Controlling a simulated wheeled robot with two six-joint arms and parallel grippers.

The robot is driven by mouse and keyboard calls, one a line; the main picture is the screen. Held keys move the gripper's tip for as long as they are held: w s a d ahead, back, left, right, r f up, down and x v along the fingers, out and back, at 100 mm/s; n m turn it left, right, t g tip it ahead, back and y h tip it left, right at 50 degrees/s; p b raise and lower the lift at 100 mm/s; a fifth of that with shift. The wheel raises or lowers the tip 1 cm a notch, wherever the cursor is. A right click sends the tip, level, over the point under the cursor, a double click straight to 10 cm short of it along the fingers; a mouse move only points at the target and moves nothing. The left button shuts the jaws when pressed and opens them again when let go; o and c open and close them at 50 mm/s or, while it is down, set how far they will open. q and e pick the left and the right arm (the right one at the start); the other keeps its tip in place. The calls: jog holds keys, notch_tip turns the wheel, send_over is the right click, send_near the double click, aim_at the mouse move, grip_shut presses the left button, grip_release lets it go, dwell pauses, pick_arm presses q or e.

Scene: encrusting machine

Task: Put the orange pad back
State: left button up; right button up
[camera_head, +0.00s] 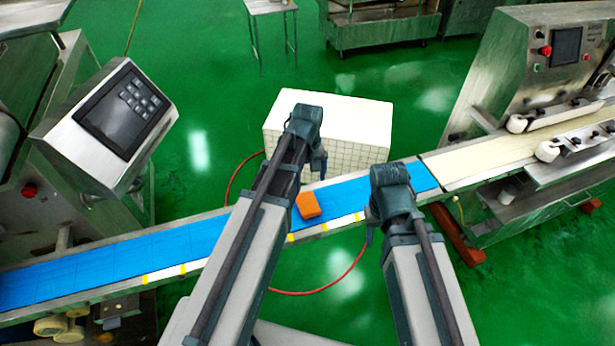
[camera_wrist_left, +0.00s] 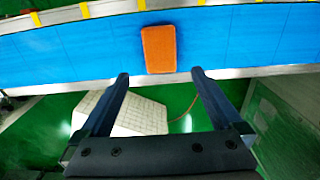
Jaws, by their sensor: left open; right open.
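The orange pad (camera_head: 308,205) lies on the blue conveyor belt (camera_head: 215,237), between my two arms in the head view. In the left wrist view the pad (camera_wrist_left: 158,49) lies flat on the belt, beyond the fingertips. My left gripper (camera_wrist_left: 160,75) is open and empty, with its fingers spread wider than the pad and apart from it. In the head view my left gripper (camera_head: 318,165) is beyond the belt, by the white block, partly hidden by its wrist. My right gripper (camera_head: 369,230) hangs near the belt's front edge, right of the pad, mostly hidden by its wrist.
A white tiled block (camera_head: 360,128) stands behind the belt. A control panel (camera_head: 122,108) rises at the left. A steel machine with a pale belt (camera_head: 480,158) joins at the right. A red hose (camera_head: 335,280) lies on the green floor.

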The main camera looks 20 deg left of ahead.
pick_arm(q)
jog(key=s+d+m+y, duration=0.1)
jog(key=s+d+m, duration=0.9)
jog(key=s, duration=0.4)
jog(key=shift+s+d+r+m, duration=0.15)
jog(key=shift+d+r+m, duration=0.05)
jog(key=shift+d+m, duration=0.1)
dwell(0.5)
